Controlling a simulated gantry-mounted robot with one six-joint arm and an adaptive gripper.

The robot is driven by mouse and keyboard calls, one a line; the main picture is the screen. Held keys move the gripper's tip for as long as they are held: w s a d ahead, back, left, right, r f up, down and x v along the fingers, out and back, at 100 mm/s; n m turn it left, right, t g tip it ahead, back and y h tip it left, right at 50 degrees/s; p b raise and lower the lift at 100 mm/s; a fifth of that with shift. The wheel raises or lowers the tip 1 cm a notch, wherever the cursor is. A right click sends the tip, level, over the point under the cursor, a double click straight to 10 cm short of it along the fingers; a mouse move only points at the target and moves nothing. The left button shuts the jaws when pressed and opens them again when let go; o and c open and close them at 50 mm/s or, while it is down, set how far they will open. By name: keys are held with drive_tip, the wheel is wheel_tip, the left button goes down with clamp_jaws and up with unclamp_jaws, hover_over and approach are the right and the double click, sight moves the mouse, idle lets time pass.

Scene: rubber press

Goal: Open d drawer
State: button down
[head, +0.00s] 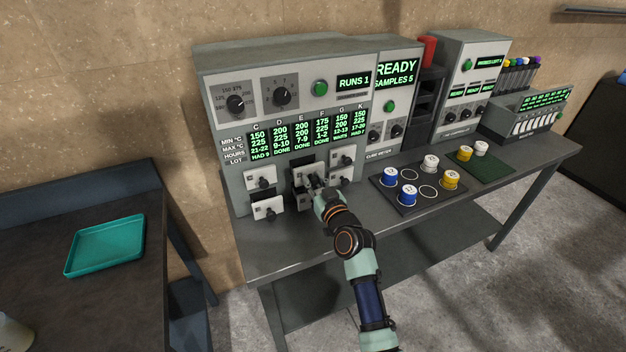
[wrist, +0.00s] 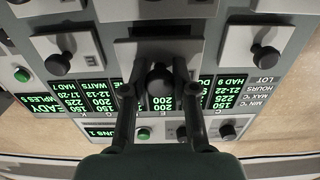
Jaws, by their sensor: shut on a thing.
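A grey cabinet (head: 284,55) carries small drawers with dark round knobs, in two rows, below a green readout with columns C, D, E and more. My gripper (head: 315,183) is at the upper middle drawer (head: 309,170). In the wrist view, which shows the cabinet upside down, its two fingers stand on either side of the dark knob (wrist: 160,78) and are shut on it. The drawer's face (wrist: 128,50) looks nearer than its neighbours, so it seems to stand out somewhat. No letter is legible on it. My gripper partly hides the lower middle drawer.
Neighbouring drawers (head: 261,178) sit close on both sides. To the right on the bench are a dark tray (head: 403,207) with several blue, white and yellow spools and a green mat (head: 490,172). A teal tray (head: 105,245) lies on the left table. The bench front is clear.

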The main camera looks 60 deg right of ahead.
drive_tip(key=c, duration=0.9)
unclamp_jaws()
drive_tip(key=v, duration=1.2)
